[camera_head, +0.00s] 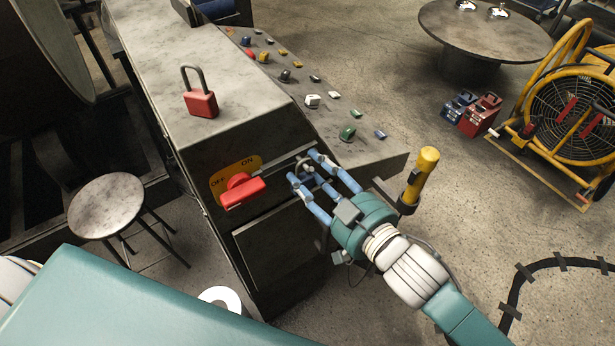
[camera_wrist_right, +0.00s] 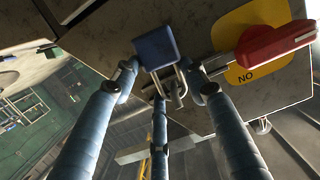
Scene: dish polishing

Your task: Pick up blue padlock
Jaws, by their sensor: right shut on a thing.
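The blue padlock (camera_wrist_right: 155,47) shows in the right wrist view, with its metal shackle (camera_wrist_right: 181,82) between the fingertips. My right gripper (camera_head: 312,170) is shut on the padlock, close to the front face of the grey console. It also shows in the wrist view (camera_wrist_right: 166,80), with its blue fingers around the shackle. In the head view the fingers mostly hide the padlock. Whether the shackle is still hooked on the console cannot be told. My left gripper is not in view.
A red rotary switch (camera_head: 241,190) on a yellow ON/OFF plate sits left of my right gripper. A red padlock (camera_head: 201,104) stands on the console top (camera_head: 170,60). A stool (camera_head: 106,205) stands at left, a yellow fan (camera_head: 570,120) at right.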

